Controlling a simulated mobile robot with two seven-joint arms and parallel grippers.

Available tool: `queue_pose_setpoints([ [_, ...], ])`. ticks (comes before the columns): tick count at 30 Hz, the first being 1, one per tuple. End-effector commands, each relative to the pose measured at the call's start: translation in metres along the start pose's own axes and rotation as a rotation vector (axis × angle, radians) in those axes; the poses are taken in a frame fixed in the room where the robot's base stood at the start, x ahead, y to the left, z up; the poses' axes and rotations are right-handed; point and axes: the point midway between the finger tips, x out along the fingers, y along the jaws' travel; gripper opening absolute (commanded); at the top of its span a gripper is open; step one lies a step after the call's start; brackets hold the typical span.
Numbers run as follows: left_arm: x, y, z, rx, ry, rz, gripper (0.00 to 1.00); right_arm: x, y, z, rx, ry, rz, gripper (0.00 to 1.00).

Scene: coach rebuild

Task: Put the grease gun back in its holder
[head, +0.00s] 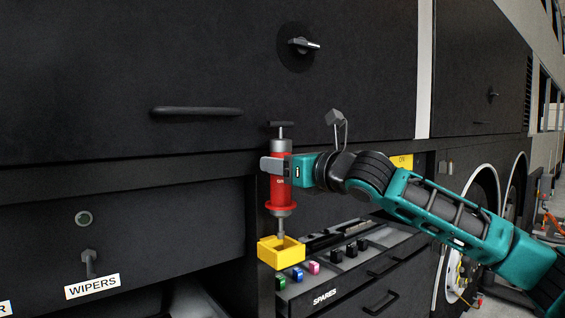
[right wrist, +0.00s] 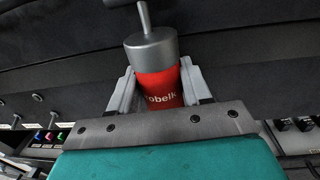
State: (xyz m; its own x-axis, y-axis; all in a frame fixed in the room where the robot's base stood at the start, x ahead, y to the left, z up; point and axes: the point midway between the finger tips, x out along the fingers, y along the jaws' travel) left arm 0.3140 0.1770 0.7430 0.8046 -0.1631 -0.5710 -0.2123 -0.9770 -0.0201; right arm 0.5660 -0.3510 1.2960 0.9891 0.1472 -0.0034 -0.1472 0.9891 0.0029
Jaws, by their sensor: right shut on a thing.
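The grease gun (head: 280,190) is a red cylinder with a grey cap, a dark T-handle on top and a grey nozzle below. My right gripper (head: 277,167) is shut on its upper red body and holds it upright. The yellow square holder (head: 281,254) is open at the top and sits directly below. The nozzle tip is at or just above the holder's opening; I cannot tell whether it is inside. In the right wrist view the red body (right wrist: 160,90) sits between both fingers, and its lower end is hidden. My left gripper is not in view.
A dark panel with a handle (head: 196,111) is behind. The WIPERS panel (head: 92,287) is at the left. Wheels (head: 482,210) show at right.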

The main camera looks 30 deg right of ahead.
Motion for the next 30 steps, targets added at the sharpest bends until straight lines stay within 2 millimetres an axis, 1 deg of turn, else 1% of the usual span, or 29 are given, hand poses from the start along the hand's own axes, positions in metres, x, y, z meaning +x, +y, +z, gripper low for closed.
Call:
queue_pose_setpoints([
  [1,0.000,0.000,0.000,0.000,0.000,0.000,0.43,-0.001,0.000,0.002,-0.001,-0.005,0.000,0.12],
  [14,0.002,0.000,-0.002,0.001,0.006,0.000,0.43,0.000,0.000,0.001,-0.001,-0.005,0.000,0.12],
  [30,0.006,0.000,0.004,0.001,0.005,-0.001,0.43,0.000,0.000,-0.014,-0.001,-0.004,-0.001,0.12],
])
